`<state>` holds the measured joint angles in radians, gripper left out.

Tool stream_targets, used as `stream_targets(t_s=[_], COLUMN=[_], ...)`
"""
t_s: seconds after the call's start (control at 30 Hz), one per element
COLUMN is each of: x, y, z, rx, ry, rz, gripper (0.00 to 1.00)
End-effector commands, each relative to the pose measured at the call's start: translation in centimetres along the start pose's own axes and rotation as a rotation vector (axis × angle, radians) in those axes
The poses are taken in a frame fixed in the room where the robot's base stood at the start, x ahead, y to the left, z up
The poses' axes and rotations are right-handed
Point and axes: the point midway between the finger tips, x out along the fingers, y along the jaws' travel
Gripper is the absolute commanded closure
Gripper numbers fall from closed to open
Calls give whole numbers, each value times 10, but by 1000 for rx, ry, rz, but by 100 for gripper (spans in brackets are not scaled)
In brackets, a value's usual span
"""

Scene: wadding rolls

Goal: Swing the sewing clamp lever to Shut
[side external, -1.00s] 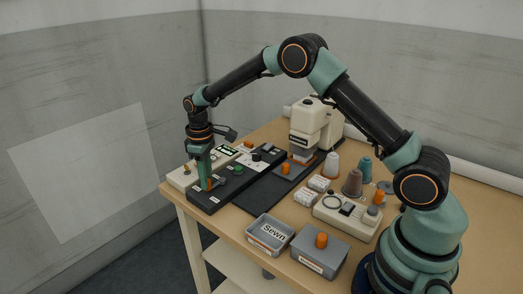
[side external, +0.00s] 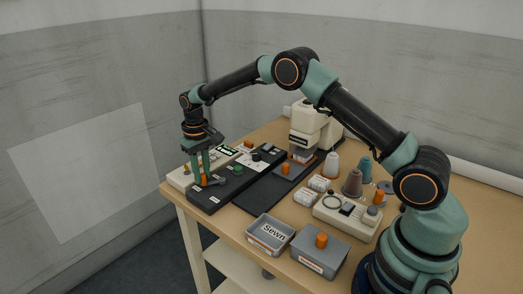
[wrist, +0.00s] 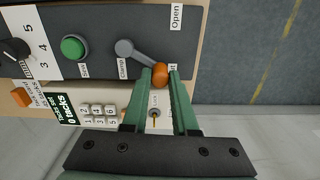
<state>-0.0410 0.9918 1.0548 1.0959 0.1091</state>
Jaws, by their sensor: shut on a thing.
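The clamp lever (wrist: 140,55) is a grey arm with an orange knob (wrist: 160,76) on the dark control panel (wrist: 105,18). A "Clamp" label (wrist: 122,68) lies by its pivot. In the wrist view the lever slants down and right, away from the "Open" label (wrist: 175,17). The knob is beside a lower label (wrist: 174,69), mostly hidden by a finger, so its word is unclear. My gripper (wrist: 160,73) has its two green fingers shut on the knob. In the side external view my gripper (side external: 204,180) reaches down to the panel's near left end.
A green button (wrist: 74,47) and a black dial (wrist: 14,50) are along the panel. A keypad (wrist: 98,112) and a "0 tacks" display (wrist: 60,108) are close by. The sewing head (side external: 307,125) stands behind. A "Sewn" bin (side external: 270,234) is in front.

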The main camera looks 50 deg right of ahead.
Motion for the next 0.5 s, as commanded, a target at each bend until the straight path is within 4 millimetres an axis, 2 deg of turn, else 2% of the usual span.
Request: stream_targets(t_s=[0.3,0.33,0.4,0.5], x=[-2,-2,-1,-1], y=[1,1,1,1], z=[-2,-2,-2,-2], rx=[4,4,4,3], ry=[8,8,8,6], rz=[-1,-1,-1,-1], gripper=[100,66,43,43])
